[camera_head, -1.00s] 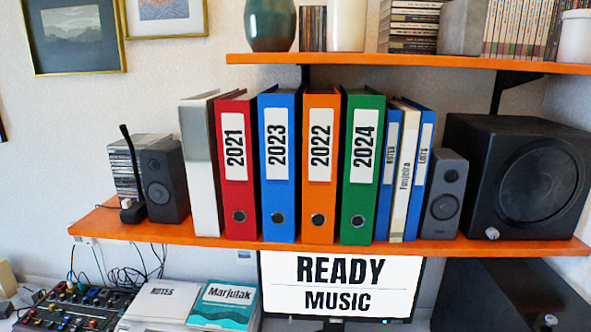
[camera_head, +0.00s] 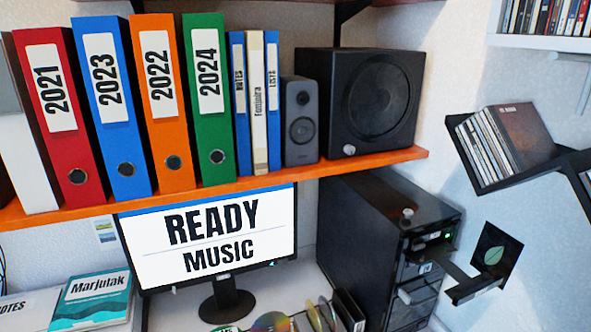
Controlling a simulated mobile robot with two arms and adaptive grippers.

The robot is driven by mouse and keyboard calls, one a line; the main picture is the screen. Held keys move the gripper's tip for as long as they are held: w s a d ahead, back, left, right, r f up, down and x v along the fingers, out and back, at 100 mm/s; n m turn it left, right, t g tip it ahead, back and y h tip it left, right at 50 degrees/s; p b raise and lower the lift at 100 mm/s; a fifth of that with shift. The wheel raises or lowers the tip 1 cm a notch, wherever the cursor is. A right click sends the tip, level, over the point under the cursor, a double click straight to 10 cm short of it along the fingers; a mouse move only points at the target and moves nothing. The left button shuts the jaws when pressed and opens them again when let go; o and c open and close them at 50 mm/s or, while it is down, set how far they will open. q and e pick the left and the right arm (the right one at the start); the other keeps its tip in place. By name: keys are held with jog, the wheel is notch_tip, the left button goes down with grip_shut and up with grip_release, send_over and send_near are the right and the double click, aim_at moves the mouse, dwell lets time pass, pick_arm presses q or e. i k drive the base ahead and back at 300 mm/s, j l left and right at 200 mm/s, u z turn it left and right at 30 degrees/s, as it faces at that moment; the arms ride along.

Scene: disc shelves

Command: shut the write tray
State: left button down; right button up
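A black tower with stacked drive bays (camera_head: 372,235) stands below the orange shelf, its front turned to the right. One tray (camera_head: 472,287) sticks out from its upper bays toward the lower right, so it is open. Small labels on the bays are too small to read, so I cannot confirm which one is the write tray. A green light (camera_head: 447,236) shows near the top bay. Neither of my grippers is in view.
A dark square with a leaf mark (camera_head: 496,256) is just beyond the open tray. A monitor (camera_head: 212,238) reads READY MUSIC. Several discs (camera_head: 300,318) stand at the tower's foot. Binders and a large speaker (camera_head: 372,100) fill the orange shelf; a black disc shelf (camera_head: 515,172) hangs at right.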

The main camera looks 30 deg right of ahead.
aim_at(468, 289)
jog(key=z, duration=2)
